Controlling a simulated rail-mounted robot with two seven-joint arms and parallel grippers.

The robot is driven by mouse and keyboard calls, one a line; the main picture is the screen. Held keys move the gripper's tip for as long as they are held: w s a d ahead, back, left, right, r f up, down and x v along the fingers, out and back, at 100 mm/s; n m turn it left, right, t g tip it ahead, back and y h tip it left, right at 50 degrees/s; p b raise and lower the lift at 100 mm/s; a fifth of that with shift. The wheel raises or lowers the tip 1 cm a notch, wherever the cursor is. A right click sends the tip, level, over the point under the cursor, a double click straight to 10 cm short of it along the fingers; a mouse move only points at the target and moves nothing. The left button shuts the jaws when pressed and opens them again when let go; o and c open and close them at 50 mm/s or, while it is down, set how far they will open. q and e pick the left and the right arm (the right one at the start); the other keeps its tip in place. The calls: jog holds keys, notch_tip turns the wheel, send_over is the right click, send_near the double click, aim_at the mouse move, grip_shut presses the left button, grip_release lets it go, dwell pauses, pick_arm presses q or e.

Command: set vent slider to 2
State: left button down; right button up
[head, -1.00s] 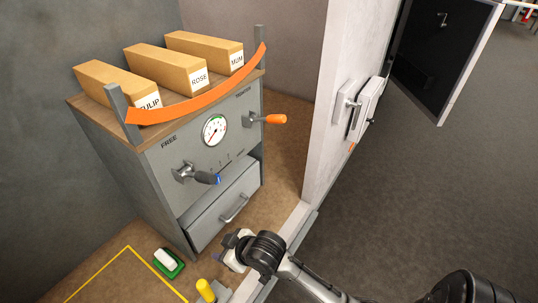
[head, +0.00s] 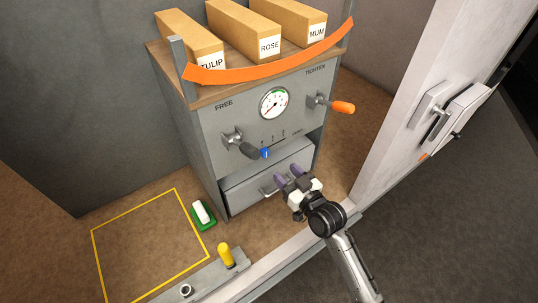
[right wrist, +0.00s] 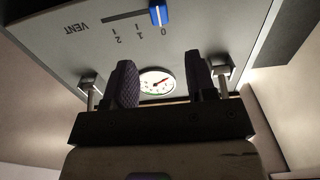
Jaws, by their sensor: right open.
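The vent slider's blue knob (head: 265,153) is on the front of the grey cabinet (head: 210,130), at the left end of its slot in the head view. In the right wrist view, which looks upside down, the blue knob (right wrist: 159,15) stands beside the 0 mark, away from the 2 and the word VENT. My right gripper (head: 288,174) is in front of the drawer, below and right of the knob. It is open and empty, and its dark fingers (right wrist: 160,70) are apart from the knob. My left gripper is out of view.
A dark-gripped lever (head: 240,143) sticks out left of the slider, and an orange-gripped lever (head: 336,105) to the right. A gauge (head: 274,103) is above. The drawer handle (head: 268,190) is close to my gripper.

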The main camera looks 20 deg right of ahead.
aim_at(267, 152)
jog(key=b+x, duration=0.1)
jog(key=x, duration=0.8)
jog(key=shift+w+b, duration=0.3)
jog(key=shift+b, duration=0.05)
jog(key=shift+c, duration=0.2)
jog(key=c, duration=0.9)
grip_shut()
